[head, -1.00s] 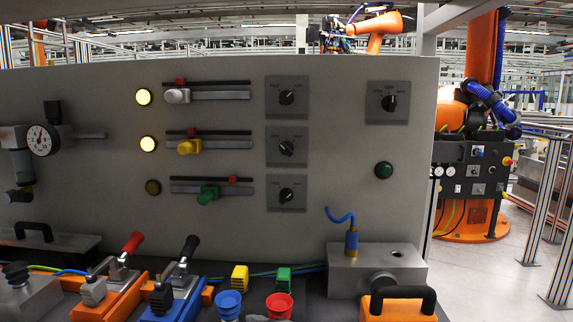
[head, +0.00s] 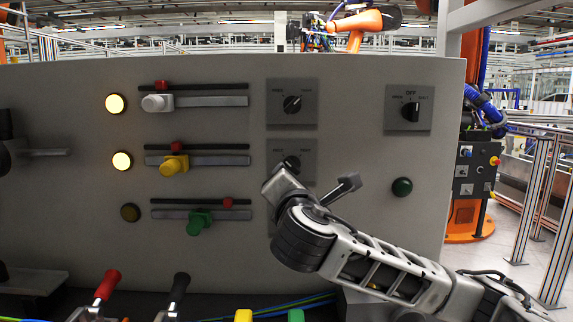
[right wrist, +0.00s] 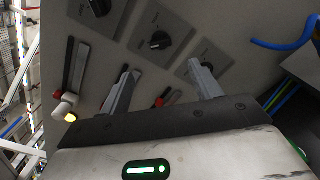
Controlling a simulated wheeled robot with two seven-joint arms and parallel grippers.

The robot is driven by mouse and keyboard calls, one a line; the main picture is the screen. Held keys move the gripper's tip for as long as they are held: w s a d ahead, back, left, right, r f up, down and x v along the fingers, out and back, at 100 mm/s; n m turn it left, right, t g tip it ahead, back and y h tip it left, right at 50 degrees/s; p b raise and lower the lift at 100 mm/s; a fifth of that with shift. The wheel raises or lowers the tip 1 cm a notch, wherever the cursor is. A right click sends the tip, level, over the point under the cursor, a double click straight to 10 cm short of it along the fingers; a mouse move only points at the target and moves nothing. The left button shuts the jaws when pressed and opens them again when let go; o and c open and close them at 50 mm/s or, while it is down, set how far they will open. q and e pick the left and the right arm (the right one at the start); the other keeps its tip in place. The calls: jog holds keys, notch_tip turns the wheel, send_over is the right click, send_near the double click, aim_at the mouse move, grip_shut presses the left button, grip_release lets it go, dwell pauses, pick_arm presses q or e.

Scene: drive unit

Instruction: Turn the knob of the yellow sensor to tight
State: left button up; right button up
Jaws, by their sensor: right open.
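The panel has a row with a yellow slider (head: 174,165), its lit lamp (head: 122,161) and a dark knob (head: 291,162) on a grey plate (head: 306,157). The lower part of that knob and plate is hidden by my right gripper (head: 284,182) in the head view. In the right wrist view the gripper (right wrist: 160,72) is open and empty. The middle knob (right wrist: 160,40) shows just beyond its fingertips, roughly between them and apart from them. I cannot tell which way the knob points. My left gripper is not in view.
A like knob (head: 292,104) sits above on its own plate; the lower knob (right wrist: 195,68) is close to one finger. Red (head: 107,284) and black (head: 180,287) lever handles stand below.

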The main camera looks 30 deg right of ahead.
aim_at(294, 167)
jog(key=p+x, duration=0.2)
jog(key=x, duration=1.2)
jog(key=c, duration=1)
